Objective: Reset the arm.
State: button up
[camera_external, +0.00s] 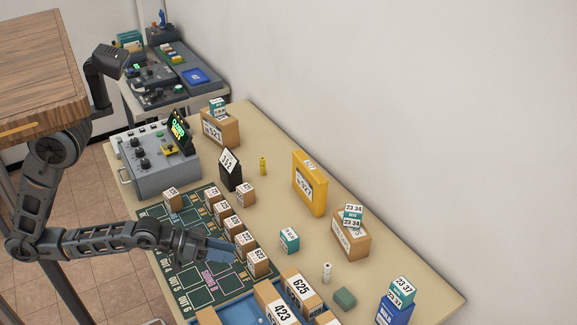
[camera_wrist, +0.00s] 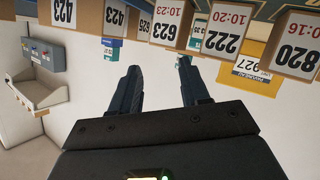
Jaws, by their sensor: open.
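My gripper (camera_external: 222,250) reaches over the dark green sorting mat (camera_external: 205,291) on the long table in the external view. Its tips are close to the small numbered boxes in the row, and I cannot tell whether they touch. In the wrist view my gripper (camera_wrist: 158,88) shows two dark fingers spread apart with nothing between them. The wrist picture is upside down, with numbered boxes such as box 623 (camera_wrist: 165,22) and box 222 (camera_wrist: 223,30) along its top. My arm stretches low from the left in the external view.
Box 625 (camera_external: 300,288) and box 423 (camera_external: 281,312) stand at the near end by a blue tray (camera_external: 249,309). A grey control machine (camera_external: 155,165) stands at the far end. A yellow box (camera_external: 309,184) and a teal-topped box (camera_external: 351,236) stand along the wall side. A wooden table (camera_external: 40,75) is at upper left.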

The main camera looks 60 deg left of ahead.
jog(key=s+a+y, duration=0.1)
jog(key=s+a, duration=0.1)
jog(key=a, duration=0.1)
jog(key=s+a+f+t+y+b, duration=0.1)
jog(key=s+a, duration=0.1)
jog(key=a, duration=0.1)
jog(key=s+a+f+n+y, duration=0.1)
jog(key=s+a, duration=0.1)
jog(key=a, duration=0.1)
jog(key=shift+s+a+t, duration=0.1)
jog(key=shift+a+t, duration=0.2)
jog(key=shift+a, duration=0.05)
jog(key=s+a+y, duration=0.1)
jog(key=s+a, duration=0.1)
jog(key=s, duration=0.1)
jog(key=s+a+r+y+b, duration=0.1)
jog(key=s+a, duration=0.1)
jog(key=s, duration=0.1)
jog(key=s+a+r+t+y, duration=0.1)
jog(key=s+a+y, duration=0.1)
jog(key=s, duration=0.1)
jog(key=shift+s+a+r+n+b, duration=0.1)
jog(key=shift+s+a+n+b, duration=0.2)
jog(key=shift+n+b, duration=0.1)
